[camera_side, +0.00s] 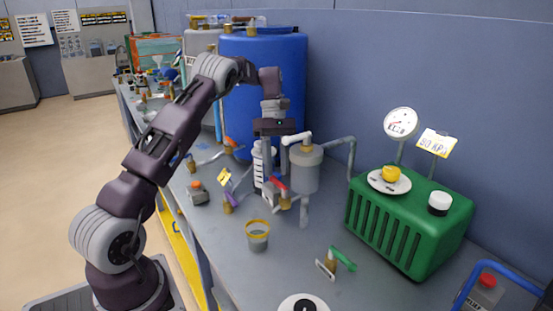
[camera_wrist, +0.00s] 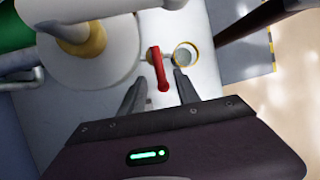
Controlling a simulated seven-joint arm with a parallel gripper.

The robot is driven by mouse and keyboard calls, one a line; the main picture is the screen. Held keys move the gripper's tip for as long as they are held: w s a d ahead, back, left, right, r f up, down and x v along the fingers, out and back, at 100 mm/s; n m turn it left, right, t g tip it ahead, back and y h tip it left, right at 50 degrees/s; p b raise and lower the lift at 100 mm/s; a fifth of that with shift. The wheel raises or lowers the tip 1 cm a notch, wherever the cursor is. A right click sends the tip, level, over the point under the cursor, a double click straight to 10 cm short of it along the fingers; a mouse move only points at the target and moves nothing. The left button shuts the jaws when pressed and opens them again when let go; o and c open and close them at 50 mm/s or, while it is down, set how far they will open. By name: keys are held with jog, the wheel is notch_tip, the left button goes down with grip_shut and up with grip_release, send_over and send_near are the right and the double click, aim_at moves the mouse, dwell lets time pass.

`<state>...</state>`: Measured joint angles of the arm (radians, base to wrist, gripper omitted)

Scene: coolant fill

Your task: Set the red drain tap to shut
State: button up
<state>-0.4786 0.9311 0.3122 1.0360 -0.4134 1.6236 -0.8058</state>
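The red drain tap has a red lever handle (camera_side: 278,182) on a brass body, below and beside the grey cylindrical vessel (camera_side: 305,170). In the wrist view the red lever (camera_wrist: 159,68) points down the picture, toward the space between my fingertips. My gripper (camera_side: 267,172) hangs downward just left of the vessel, close to the tap. In the wrist view my gripper (camera_wrist: 159,88) is open, with one finger on each side of the lever's lower end. A gap shows between the lever and each finger; exact depth is hard to tell.
A clear cup with a yellow rim (camera_side: 257,236) stands in front of the tap. A green ribbed box (camera_side: 408,222) stands right, with a gauge (camera_side: 400,122) above it. A green-handled valve (camera_side: 340,258) lies nearer the front. A blue drum (camera_side: 262,85) stands behind.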

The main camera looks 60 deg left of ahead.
jog(key=shift+v, duration=2.45)
notch_tip(320, 180, up, 8)
jog(key=d+m+t+y, duration=0.2)
jog(key=m+t+y, duration=0.1)
jog(key=s+d+r+m+t+y, duration=0.15)
jog(key=s+d+r+m, duration=0.25)
jog(key=s+d+r, duration=0.4)
jog(key=s+d+f+m+t, duration=0.1)
jog(key=s+d+f+m, duration=0.1)
jog(key=s, duration=0.4)
jog(key=s+d+f+m+t, duration=0.1)
jog(key=s+d+f+m, duration=0.2)
jog(key=s+d+m, duration=0.2)
jog(key=s+d+f+m+t, duration=0.1)
jog(key=s+d+f+m, duration=0.1)
jog(key=s+d+m, duration=0.2)
jog(key=s+d, duration=0.3)
jog(key=s, duration=0.1)
jog(key=shift+s+f, duration=0.35)
jog(key=shift+s, duration=0.05)
